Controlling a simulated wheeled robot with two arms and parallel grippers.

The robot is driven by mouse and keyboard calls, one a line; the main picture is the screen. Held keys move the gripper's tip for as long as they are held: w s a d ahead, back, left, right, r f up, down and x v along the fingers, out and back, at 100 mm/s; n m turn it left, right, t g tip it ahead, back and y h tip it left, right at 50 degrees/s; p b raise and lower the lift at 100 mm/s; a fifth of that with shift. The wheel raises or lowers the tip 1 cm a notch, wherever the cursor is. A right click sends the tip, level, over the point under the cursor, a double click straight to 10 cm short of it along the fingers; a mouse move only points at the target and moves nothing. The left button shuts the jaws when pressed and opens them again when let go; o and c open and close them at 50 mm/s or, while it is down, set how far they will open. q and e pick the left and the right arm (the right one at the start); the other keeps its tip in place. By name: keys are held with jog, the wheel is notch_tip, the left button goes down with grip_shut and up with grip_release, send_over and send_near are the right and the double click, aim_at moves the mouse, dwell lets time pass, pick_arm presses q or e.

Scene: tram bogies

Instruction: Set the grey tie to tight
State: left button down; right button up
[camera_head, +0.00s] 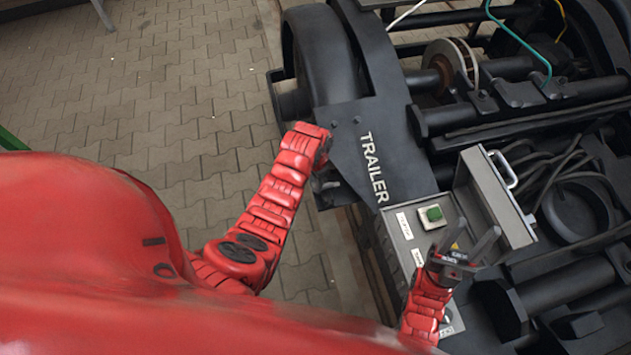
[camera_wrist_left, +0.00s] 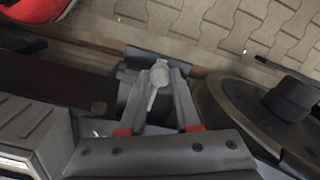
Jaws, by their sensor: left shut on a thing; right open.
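The grey tie (camera_wrist_left: 159,77) shows in the left wrist view as a light grey piece with a rounded head and a narrow stem, low in a recess on the side of the dark bogie frame. My left gripper (camera_wrist_left: 160,98) has its two fingers on either side of it and is shut on it. In the head view my left gripper (camera_head: 322,170) is at the frame's left side, beside the TRAILER lettering, and the tie is hidden there. My right gripper (camera_head: 470,243) is open and empty above the grey control box (camera_head: 398,222).
The control box has a green button (camera_head: 434,213) and an open lid (camera_head: 495,195) with a handle. The bogie (camera_head: 520,110) fills the right side, with a brake disc (camera_head: 450,64), cables and beams. Paved floor (camera_head: 180,90) on the left is clear.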

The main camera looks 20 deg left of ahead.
dwell(0.5)
pick_arm(q)
jog(key=s+a, duration=0.1)
jog(key=a, duration=0.2)
jog(key=shift+s+p, duration=0.3)
jog(key=shift+s, duration=0.1)
jog(key=c, duration=1)
grip_release()
jog(key=o, duration=0.4)
notch_tip(320, 180, up, 17)
jog(key=p, duration=0.8)
jog(key=shift+r, duration=0.2)
